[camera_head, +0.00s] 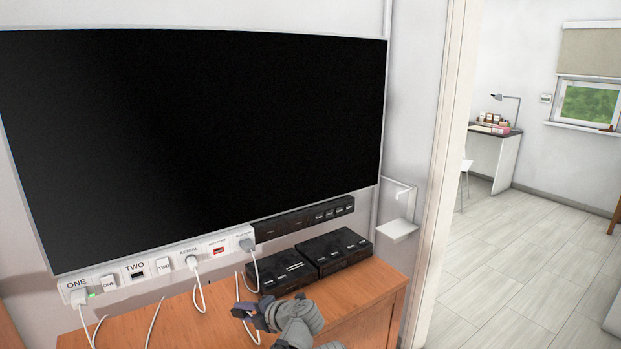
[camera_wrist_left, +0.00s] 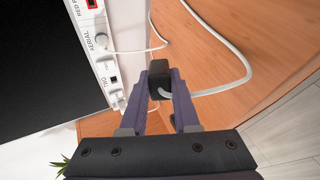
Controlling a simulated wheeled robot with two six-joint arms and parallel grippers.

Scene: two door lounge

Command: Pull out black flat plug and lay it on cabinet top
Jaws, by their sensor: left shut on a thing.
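The black flat plug (camera_wrist_left: 157,71) sits between the fingertips of my left gripper (camera_wrist_left: 160,88), which is shut on it. A white cable runs from the plug to the right in the left wrist view. The plug is apart from the socket panel (camera_wrist_left: 104,62) and over the wooden cabinet top (camera_wrist_left: 210,30). In the head view my left gripper (camera_head: 248,313) is low in front, over the cabinet top (camera_head: 355,287), and the plug is hard to make out there. I cannot tell whether the plug touches the wood. My right gripper is not in view.
The wall panel (camera_head: 155,265) has labelled sockets; socket TWO (camera_head: 137,274) is empty, and white plugs with hanging cables fill others. Two black boxes (camera_head: 335,250) stand at the back of the cabinet. A large black screen (camera_head: 200,140) hangs above. Bare wood lies right of my gripper.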

